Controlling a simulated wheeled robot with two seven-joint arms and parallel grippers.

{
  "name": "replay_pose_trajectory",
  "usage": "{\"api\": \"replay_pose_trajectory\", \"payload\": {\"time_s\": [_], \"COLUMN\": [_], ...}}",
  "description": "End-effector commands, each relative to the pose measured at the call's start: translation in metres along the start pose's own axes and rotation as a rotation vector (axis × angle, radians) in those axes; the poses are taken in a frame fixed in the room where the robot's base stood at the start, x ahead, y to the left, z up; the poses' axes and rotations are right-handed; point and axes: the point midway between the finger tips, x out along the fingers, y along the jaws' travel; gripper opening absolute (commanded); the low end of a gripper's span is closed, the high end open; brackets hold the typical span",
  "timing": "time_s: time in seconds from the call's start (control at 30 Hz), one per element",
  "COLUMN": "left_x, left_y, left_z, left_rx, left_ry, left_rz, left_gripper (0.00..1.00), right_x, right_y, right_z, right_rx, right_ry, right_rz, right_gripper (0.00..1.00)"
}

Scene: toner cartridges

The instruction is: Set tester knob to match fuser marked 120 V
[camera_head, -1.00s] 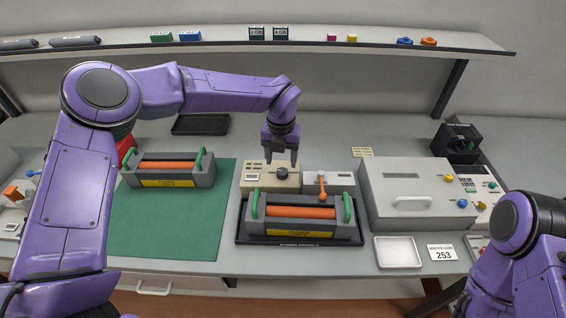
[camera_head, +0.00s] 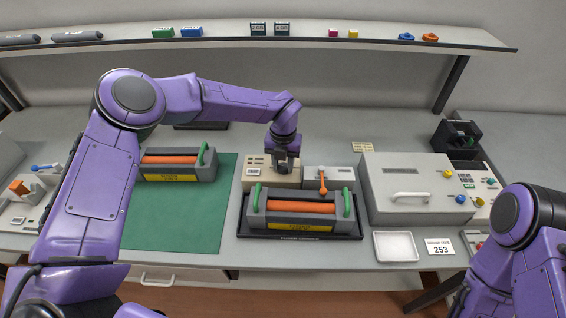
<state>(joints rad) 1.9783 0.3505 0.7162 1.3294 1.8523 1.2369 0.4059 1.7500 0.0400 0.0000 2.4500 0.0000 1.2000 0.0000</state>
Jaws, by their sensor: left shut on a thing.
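The beige tester (camera_head: 256,180) stands at the middle of the bench, behind the front fuser. My left gripper (camera_head: 283,169) is down at the tester's top and shut on its dark knob, which the fingers mostly hide. The knob's setting cannot be read. One fuser (camera_head: 297,222), grey with an orange roller, green handles and a yellow label, lies in a black tray (camera_head: 358,236) in front of the tester. A similar fuser (camera_head: 178,164) lies on the green mat, partly behind my left arm. The label writing is too small to read. My right gripper is out of view.
A small grey unit with an orange lever (camera_head: 322,182) adjoins the tester's right side. A large grey box (camera_head: 410,180) stands further right. A white tray (camera_head: 396,247) and a "253" card (camera_head: 440,247) lie in front. The green mat (camera_head: 190,220) has bare room.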

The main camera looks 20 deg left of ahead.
Motion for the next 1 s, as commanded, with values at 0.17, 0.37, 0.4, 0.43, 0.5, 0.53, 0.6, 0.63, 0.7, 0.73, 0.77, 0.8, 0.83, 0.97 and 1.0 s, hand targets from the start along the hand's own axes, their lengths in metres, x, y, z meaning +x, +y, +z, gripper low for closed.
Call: {"api": "replay_pose_trajectory", "payload": {"time_s": [0.17, 0.37, 0.4, 0.43, 0.5, 0.53, 0.6, 0.63, 0.7, 0.73, 0.77, 0.8, 0.83, 0.97, 1.0], "left_x": [0.0013, 0.001, 0.001, 0.0011, 0.0008, 0.0005, 0.0006, 0.0006, 0.0004, 0.0003, 0.0002, 0.0, 0.0, 0.0001, -0.0002], "left_y": [0.0006, 0.0007, 0.0004, 0.0004, 0.0002, 0.0, 0.0003, 0.0002, -0.0002, -0.0001, -0.0002, -0.0006, -0.0007, -0.0008, -0.0009], "left_z": [0.0011, 0.0012, 0.0013, 0.0013, 0.0013, 0.0013, 0.0013, 0.0013, 0.0011, 0.0012, 0.0011, 0.001, 0.0009, 0.0008, 0.0009], "left_rx": [0.058, 0.194, 0.229, 0.257, 0.323, 0.352, 0.418, 0.448, 0.514, 0.543, 0.572, 0.61, 0.638, 0.76, 0.797], "left_ry": [-0.004, -0.004, -0.004, -0.004, -0.004, -0.004, -0.004, -0.005, -0.004, -0.005, -0.004, -0.004, -0.004, -0.004, -0.005], "left_rz": [0.0, 0.0, 0.0, 0.0, 0.0, 0.0, 0.001, 0.0, 0.0, 0.001, 0.001, 0.001, 0.0, 0.001, 0.001], "left_gripper": [0.05, 0.05, 0.05, 0.05, 0.05, 0.05, 0.05, 0.05, 0.05, 0.05, 0.05, 0.05, 0.05, 0.05, 0.05], "right_x": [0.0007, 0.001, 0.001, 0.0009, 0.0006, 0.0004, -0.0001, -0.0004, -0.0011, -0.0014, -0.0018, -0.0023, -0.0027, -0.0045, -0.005], "right_y": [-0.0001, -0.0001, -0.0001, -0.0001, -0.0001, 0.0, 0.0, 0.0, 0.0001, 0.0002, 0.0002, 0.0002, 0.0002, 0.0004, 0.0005], "right_z": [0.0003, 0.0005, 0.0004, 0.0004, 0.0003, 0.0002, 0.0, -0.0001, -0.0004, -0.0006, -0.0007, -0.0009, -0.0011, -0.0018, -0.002], "right_rx": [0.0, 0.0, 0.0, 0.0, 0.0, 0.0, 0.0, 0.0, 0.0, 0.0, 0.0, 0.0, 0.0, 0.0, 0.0], "right_ry": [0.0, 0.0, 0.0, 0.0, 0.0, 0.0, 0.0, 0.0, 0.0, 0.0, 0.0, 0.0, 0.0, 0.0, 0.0], "right_rz": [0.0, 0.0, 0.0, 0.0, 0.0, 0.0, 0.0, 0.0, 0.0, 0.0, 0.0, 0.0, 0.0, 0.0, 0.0], "right_gripper": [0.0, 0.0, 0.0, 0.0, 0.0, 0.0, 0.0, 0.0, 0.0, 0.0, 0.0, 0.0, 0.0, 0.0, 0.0]}}
